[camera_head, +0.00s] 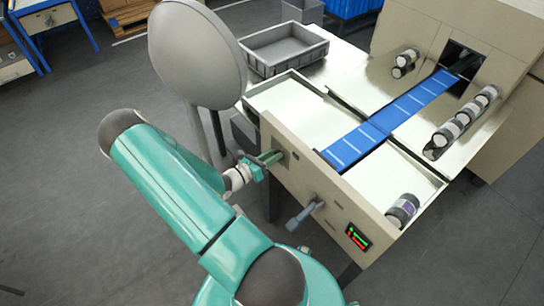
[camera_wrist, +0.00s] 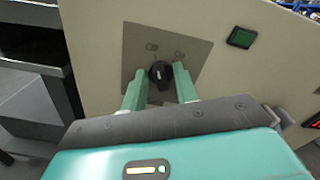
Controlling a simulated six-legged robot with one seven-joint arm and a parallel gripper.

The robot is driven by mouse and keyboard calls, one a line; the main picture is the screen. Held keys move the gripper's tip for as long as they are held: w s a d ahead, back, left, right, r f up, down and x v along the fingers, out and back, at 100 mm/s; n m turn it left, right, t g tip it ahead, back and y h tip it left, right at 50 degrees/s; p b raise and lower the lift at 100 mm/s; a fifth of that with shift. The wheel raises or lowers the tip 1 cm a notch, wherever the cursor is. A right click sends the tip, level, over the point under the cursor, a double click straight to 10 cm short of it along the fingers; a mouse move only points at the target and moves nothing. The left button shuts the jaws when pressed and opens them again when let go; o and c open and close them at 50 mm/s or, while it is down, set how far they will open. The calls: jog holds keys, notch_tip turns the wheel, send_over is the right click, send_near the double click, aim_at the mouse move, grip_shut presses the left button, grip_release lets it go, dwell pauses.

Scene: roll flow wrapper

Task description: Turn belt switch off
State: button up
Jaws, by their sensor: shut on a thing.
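The belt switch is a black rotary knob (camera_wrist: 160,74) on a grey square plate (camera_wrist: 198,52) with two small markings above it, in the wrist view. My gripper (camera_wrist: 158,84) has its two green fingers on either side of the knob and is shut on it. In the head view my gripper (camera_head: 268,160) reaches the front panel of the machine (camera_head: 300,170) at its left part; the knob itself is hidden there by the fingers. The blue belt (camera_head: 385,118) runs from the front panel to a dark opening.
A grey lever (camera_head: 304,215) sticks out of the panel to the right of my gripper. A small lit red-green display (camera_head: 358,237) is further right. A green button (camera_wrist: 241,38) sits beside the switch plate. A grey crate (camera_head: 285,50) stands behind. Several rolls (camera_head: 460,122) lie beside the belt.

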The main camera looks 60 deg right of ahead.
jog(key=shift+n, duration=0.5)
jog(key=shift+w, duration=0.1)
jog(key=o, duration=0.6)
jog(key=v, duration=1.3)
jog(key=shift+w+a, duration=0.15)
jog(key=shift+a, duration=0.2)
